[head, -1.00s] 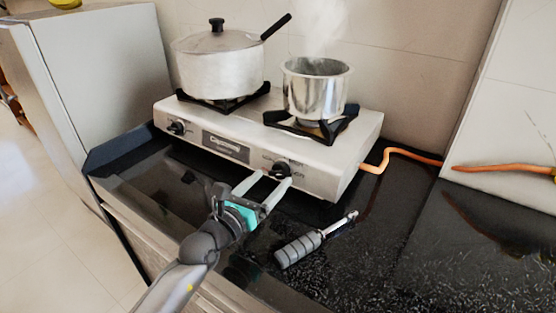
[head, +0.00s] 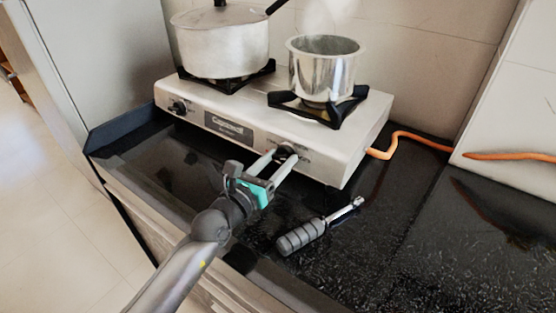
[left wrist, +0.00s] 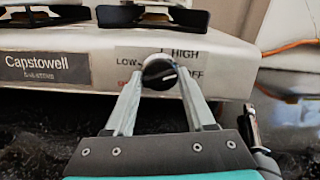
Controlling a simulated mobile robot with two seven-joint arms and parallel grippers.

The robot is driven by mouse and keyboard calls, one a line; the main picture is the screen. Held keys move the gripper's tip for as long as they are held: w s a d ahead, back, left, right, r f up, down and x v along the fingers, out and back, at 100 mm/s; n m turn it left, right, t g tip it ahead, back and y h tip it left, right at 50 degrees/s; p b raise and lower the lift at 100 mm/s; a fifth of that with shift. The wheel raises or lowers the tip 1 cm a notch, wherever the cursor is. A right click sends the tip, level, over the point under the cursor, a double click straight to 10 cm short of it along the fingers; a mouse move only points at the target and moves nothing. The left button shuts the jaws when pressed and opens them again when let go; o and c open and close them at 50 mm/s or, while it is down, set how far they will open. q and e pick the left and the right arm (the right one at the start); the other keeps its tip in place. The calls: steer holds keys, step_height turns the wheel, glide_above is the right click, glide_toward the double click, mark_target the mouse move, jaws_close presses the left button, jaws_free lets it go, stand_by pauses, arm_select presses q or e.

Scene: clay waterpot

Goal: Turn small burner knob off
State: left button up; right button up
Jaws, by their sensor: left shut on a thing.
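The small burner knob (left wrist: 158,69) is a black round knob on the front of the steel stove (head: 345,160), below the right burner, in the left wrist view. A pale mark on it slants toward the right, where the OFF label is printed. In the head view the knob (head: 287,150) is partly covered by the fingers. My left gripper (head: 283,157) reaches it from the front and is shut on it, one finger on each side; it also shows in the left wrist view (left wrist: 160,80). My right gripper is not seen.
A steaming steel pot (head: 325,75) stands on the right burner and a lidded pan (head: 222,50) on the left one. A grey-handled tool (head: 303,237) lies on the black counter right of my arm. An orange hose (head: 405,137) runs from the stove's right side.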

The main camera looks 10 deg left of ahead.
arm_select(q)
jaws_close()
steer(key=shift+m+g+h+b, duration=0.35)
steer(key=shift+m+h, duration=0.35)
steer(key=shift+m, duration=1.8)
steer(key=o, duration=0.7)
jaws_free()
steer(key=p+v, duration=0.1)
steer(key=v, duration=1.3)
steer(key=shift+s+a, duration=0.3)
steer(key=shift+s, duration=0.25)
